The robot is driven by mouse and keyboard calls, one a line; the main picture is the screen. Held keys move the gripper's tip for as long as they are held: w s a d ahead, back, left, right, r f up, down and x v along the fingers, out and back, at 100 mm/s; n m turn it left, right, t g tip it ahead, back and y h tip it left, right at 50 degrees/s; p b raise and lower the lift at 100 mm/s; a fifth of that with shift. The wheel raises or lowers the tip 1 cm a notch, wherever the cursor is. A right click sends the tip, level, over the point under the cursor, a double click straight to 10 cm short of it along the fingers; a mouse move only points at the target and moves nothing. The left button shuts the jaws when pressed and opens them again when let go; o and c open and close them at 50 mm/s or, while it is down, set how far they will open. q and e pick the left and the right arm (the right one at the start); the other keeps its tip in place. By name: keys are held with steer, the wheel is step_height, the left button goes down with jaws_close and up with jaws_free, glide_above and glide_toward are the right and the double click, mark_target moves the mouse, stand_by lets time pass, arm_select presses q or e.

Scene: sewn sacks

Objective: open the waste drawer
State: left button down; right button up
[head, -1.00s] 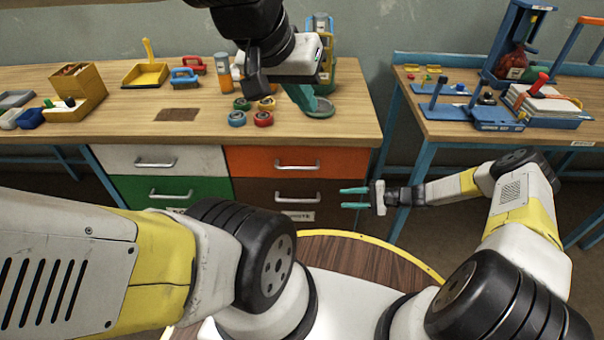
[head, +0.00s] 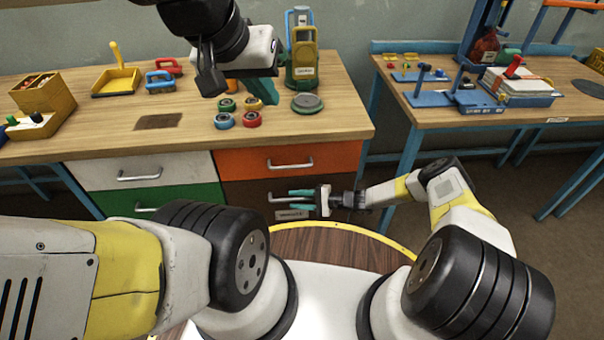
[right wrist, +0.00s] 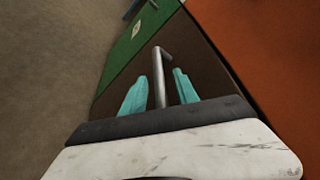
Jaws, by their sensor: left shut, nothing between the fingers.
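The brown waste drawer (head: 240,190), with a pale label (head: 291,215) on its front, is the lower right drawer under the near table. It looks closed. My right gripper (head: 300,199) is in front of it, with teal fingers apart. In the right wrist view the metal handle (right wrist: 160,78) shows between the open fingers (right wrist: 160,92), with gaps on both sides; the brown drawer front (right wrist: 122,78) is behind. In the head view the fingers partly cover the handle. My left gripper (head: 264,90) is shut and empty, high above the table.
An orange drawer (head: 340,158) is directly above, a green drawer (head: 185,195) and a white drawer (head: 100,172) to the left. Coloured rings (head: 251,119) and a round grey-green disc (head: 307,102) stand on the table. A second table (head: 450,128) is at the right.

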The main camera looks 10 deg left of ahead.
steer(key=shift+a+f, duration=0.1)
steer(key=shift+a, duration=0.3)
jaws_close()
stand_by(1.2)
